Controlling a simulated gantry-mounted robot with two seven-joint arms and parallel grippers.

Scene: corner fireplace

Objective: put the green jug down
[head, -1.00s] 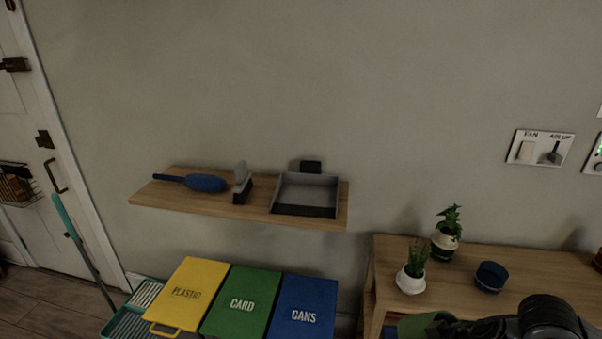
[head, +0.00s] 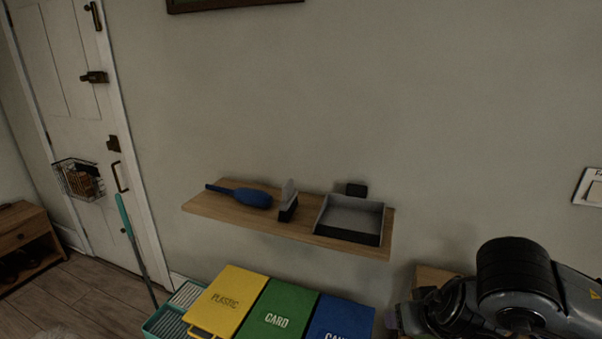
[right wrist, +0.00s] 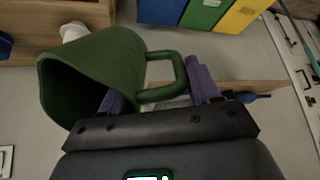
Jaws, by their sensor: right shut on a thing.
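The green jug (right wrist: 110,65) fills the upper left of the right wrist view, its wide dark mouth toward the left. My right gripper (right wrist: 160,92) is shut on the jug's handle, with purple fingers on either side of it. The jug is held in the air in front of the wall. In the head view my right arm comes in at the lower right, and the jug does not show there. My left gripper is in neither view.
A wooden wall shelf (head: 290,230) holds a blue brush (head: 240,196), a small grey brush (head: 288,202) and a grey dustpan (head: 350,215). Below are yellow (head: 228,300), green (head: 277,315) and blue (head: 340,318) bin lids. A white pot (right wrist: 74,31) shows beyond the jug.

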